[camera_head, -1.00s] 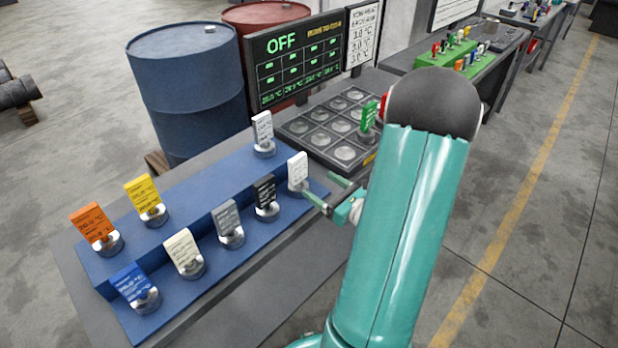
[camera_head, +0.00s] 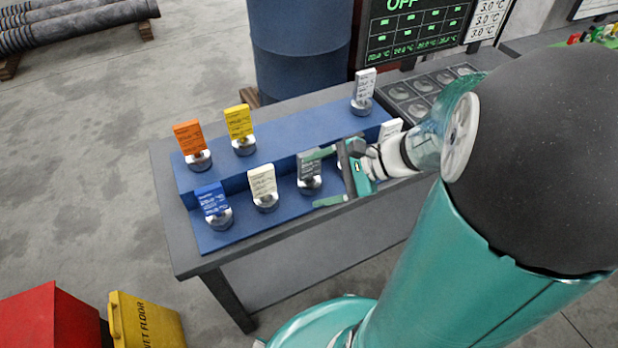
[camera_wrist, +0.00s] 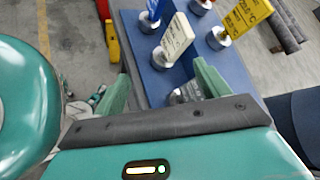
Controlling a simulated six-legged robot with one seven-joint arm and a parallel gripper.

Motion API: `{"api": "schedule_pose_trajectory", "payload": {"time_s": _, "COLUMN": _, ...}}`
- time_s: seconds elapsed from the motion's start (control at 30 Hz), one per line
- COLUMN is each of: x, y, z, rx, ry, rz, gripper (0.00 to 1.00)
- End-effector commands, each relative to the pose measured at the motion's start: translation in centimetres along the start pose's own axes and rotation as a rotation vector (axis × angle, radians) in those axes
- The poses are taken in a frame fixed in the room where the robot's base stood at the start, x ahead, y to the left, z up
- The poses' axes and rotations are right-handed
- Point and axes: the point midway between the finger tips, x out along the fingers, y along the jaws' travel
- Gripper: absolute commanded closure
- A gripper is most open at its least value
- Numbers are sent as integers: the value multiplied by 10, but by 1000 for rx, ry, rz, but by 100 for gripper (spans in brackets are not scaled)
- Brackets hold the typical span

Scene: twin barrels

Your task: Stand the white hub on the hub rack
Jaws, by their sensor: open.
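The blue two-step rack (camera_head: 330,125) bears several upright tags on round metal bases. Another pale tag (camera_head: 364,85) stands at the right of the upper step; I cannot tell which is meant. A cream one (camera_head: 262,183) stands on the lower step and shows in the wrist view (camera_wrist: 175,38). My gripper (camera_head: 325,177) is open and empty, its fingers pointing left near the grey hub (camera_head: 309,170). In the wrist view, the grey hub shows low between the fingers.
An orange tag (camera_head: 188,137) and a yellow tag (camera_head: 239,122) stand on the upper step, a blue one (camera_head: 212,200) on the lower. A dark tray with round wells (camera_head: 408,92) lies behind at right. A blue barrel (camera_head: 298,55) stands behind the table.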

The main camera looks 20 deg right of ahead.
Motion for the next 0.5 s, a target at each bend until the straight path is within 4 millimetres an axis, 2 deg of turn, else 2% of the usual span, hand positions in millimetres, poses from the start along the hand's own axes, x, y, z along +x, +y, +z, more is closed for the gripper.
{"api": "schedule_pose_trajectory", "payload": {"time_s": 0.03, "x": 7, "y": 8, "z": 20, "rx": -130, "ry": 33, "rz": 100, "gripper": 26}}
{"api": "schedule_pose_trajectory", "payload": {"time_s": 0.1, "x": 12, "y": 20, "z": 38, "rx": -300, "ry": 86, "rz": 229, "gripper": 26}}
{"api": "schedule_pose_trajectory", "payload": {"time_s": 0.23, "x": 9, "y": 36, "z": 63, "rx": -636, "ry": 197, "rz": 435, "gripper": 26}}
{"api": "schedule_pose_trajectory", "payload": {"time_s": 0.37, "x": -2, "y": 40, "z": 84, "rx": -990, "ry": 323, "rz": 593, "gripper": 26}}
{"api": "schedule_pose_trajectory", "payload": {"time_s": 0.5, "x": -19, "y": 30, "z": 106, "rx": -1338, "ry": 462, "rz": 695, "gripper": 26}}
